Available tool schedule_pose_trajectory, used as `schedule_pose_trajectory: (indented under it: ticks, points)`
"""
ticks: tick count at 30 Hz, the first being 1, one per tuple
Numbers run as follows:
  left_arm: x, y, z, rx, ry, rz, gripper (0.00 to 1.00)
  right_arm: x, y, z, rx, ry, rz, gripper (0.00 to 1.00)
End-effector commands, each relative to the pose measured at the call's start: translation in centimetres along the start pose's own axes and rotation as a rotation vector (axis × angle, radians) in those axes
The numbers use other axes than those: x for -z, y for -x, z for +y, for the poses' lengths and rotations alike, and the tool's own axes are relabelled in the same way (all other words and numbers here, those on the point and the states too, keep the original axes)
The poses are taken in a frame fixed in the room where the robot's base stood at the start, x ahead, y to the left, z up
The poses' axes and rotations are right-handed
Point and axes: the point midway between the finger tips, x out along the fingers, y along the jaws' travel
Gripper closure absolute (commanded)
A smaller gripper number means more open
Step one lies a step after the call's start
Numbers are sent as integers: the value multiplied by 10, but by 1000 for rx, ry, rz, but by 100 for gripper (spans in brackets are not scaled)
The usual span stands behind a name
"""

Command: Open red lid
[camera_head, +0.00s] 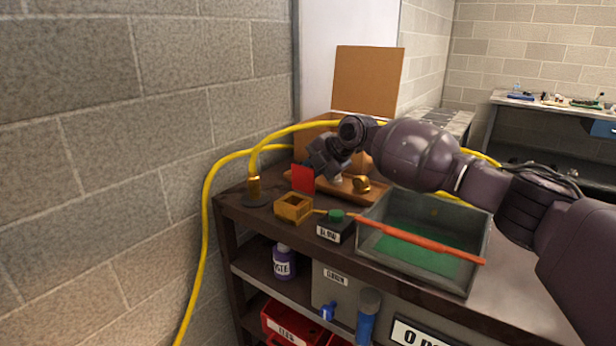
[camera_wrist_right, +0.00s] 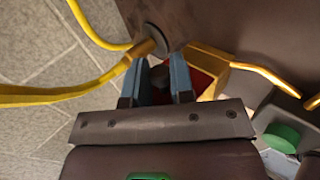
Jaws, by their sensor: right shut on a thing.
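The red lid (camera_head: 303,178) stands up steeply behind the small gold box (camera_head: 294,206) on the shelf unit's top. The box is open at the top and looks hollow. My right gripper (camera_head: 318,168) is at the lid. In the right wrist view, its two blue-grey fingers (camera_wrist_right: 156,84) are on either side of a dark knob (camera_wrist_right: 159,75), with the red lid (camera_wrist_right: 200,80) partly hidden behind the right finger. The gold box (camera_wrist_right: 217,84) is just right of the fingers. My left gripper is not in view.
A green button box (camera_head: 336,228) and a grey tray (camera_head: 425,273) with a red-orange bar (camera_head: 420,240) across it stand right of the gold box. A yellow hose (camera_head: 207,215) rises at left, near the block wall (camera_head: 90,180).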

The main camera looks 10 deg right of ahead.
Motion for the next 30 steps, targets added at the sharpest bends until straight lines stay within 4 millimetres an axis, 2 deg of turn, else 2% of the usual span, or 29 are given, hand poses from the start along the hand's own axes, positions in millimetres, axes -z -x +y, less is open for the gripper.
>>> schedule_pose_trajectory:
  ticks: [1,23,24,28,30]
  points:
    - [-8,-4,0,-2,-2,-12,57,-2,-10,-9,10,-19,19,100]
    - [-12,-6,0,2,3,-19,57,-4,-3,-4,4,-67,66,100]
    - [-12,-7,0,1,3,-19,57,-4,-4,-4,4,-67,66,73]
    - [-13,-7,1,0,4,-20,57,-4,-3,-3,3,-66,66,54]
    - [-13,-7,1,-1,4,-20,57,-4,-3,-3,3,-66,66,54]
